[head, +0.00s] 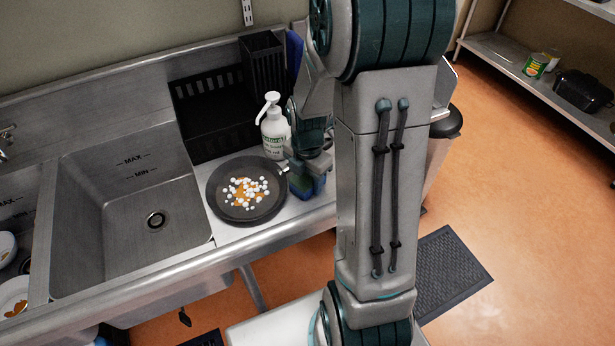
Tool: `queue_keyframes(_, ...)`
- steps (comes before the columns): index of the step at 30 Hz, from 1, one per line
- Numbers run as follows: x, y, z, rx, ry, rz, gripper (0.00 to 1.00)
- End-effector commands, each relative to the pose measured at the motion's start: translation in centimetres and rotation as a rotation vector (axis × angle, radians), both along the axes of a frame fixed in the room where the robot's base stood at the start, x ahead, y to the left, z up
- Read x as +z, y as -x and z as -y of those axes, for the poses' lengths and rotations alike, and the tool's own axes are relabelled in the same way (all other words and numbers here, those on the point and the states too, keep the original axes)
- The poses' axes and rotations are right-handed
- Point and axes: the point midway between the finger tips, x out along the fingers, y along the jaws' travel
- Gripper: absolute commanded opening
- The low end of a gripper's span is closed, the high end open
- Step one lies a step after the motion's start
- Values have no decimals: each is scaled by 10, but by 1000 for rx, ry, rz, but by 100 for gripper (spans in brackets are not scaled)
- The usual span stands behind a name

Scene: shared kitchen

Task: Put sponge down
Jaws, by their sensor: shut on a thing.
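A blue sponge (304,188) is in my gripper (303,172), which is shut on it at the right end of the steel counter. The sponge is low, close to the counter top (270,222); I cannot tell whether it touches. It is just right of a dark round pan (215,196) that holds white and orange bits. My own arm covers the area to the right of the gripper, and part of the sponge is hidden by the gripper.
A black dish rack (208,118) is behind the pan. An empty steel sink (110,215) lies to the left. Bare counter is narrow, mostly in front of the pan. A bin (447,125) stands at the right.

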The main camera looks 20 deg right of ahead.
Motion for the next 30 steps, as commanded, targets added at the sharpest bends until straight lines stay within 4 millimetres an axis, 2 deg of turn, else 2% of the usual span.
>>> queue_keyframes(1, -4, 0, 0, 0, 0, 0, 26)
queue_keyframes(2, -3, 0, 0, 0, 0, 0, 55)
queue_keyframes(3, -2, 0, 0, 0, 0, 0, 59)
queue_keyframes(11, -1, 0, 0, 0, 0, 0, 59)
queue_keyframes(16, 10, -1, 0, 0, 1, 4, 59)
queue_keyframes(20, 32, -1, 0, -1, 1, 5, 59)
queue_keyframes(30, 101, -1, 0, -1, 0, 4, 59)
